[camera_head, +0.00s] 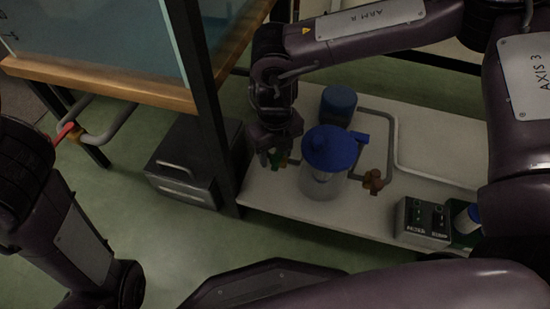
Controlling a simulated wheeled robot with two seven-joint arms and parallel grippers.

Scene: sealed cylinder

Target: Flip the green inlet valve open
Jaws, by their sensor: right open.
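The green inlet valve (275,160) shows as a small green piece low on the left of the clear cylinder (322,182) with its blue lid (330,148). My right gripper (271,160) comes down from above, right at the green valve, and partly hides it. Its fingers are open; whether they touch the valve I cannot tell. The handle's exact angle is too small and dark to read. My left arm is at the left edge; its gripper is out of the frame.
A blue-topped canister (338,104) stands behind, with grey piping (393,135). A switch box (425,222) is at front right on the white bench (300,205). A dark post stands close left, beside a dark cabinet (190,165).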

